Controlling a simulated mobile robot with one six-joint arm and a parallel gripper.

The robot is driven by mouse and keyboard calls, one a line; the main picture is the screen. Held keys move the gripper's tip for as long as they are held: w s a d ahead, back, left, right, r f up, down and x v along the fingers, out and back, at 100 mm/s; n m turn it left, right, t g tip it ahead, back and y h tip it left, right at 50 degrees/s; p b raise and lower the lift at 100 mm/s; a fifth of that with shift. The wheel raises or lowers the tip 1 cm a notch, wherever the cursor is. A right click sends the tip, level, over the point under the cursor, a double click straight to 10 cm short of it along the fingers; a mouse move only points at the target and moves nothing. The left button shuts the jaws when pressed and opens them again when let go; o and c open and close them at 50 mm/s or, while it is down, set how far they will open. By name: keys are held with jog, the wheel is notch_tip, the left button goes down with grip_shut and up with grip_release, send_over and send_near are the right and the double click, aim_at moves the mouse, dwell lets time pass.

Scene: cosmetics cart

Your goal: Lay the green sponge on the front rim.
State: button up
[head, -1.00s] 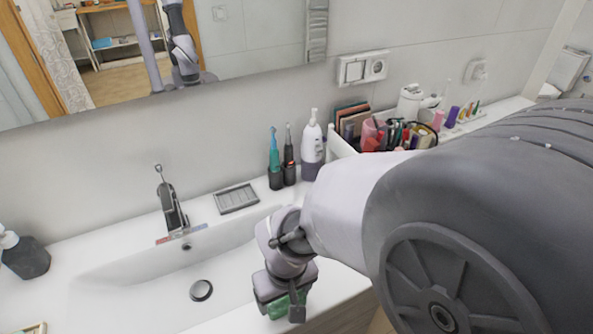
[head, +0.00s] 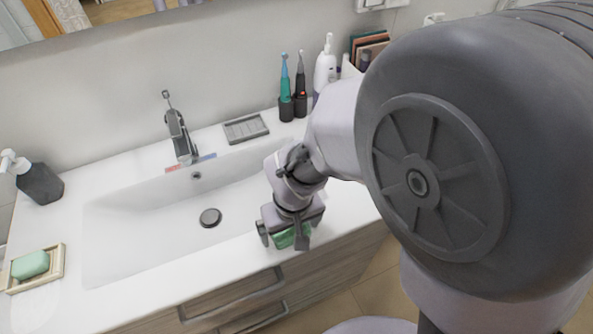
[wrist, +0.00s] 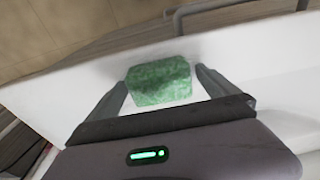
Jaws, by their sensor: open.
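The green sponge (head: 284,238) lies on the front rim (head: 180,284) of the white washbasin, at its right part in the head view. In the wrist view the sponge (wrist: 160,82) is a mottled green block between my two fingers, with a narrow gap on each side. My gripper (head: 283,236) points down over the sponge. It is open, with one finger on either side, as the wrist view (wrist: 161,79) also shows. My gripper hides part of the sponge in the head view.
A soap dish with a green soap bar (head: 30,264) stands at the left, near a dark soap dispenser (head: 40,184). The tap (head: 180,138), grey dish (head: 245,128) and toothbrushes (head: 286,88) stand behind the basin. Drawer handles (head: 235,297) project below the rim.

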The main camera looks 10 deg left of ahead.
aim_at(293, 233)
notch_tip(293, 233, up, 12)
jog(key=s+p, duration=0.1)
jog(key=p, duration=0.4)
jog(key=s+d+r+m+t+y, duration=0.1)
jog(key=s+d+r+m+t, duration=0.15)
jog(key=d+r+m, duration=0.4)
jog(key=s+d+r+m+t, duration=0.2)
jog(key=s+d+r+m, duration=0.2)
jog(key=d+r, duration=0.45)
notch_tip(293, 233, down, 6)
jog(key=d+b, duration=0.1)
jog(key=b, duration=0.3)
jog(key=shift+w+b, duration=0.15)
jog(key=shift+b, duration=0.15)
jog(key=shift+d, duration=0.1)
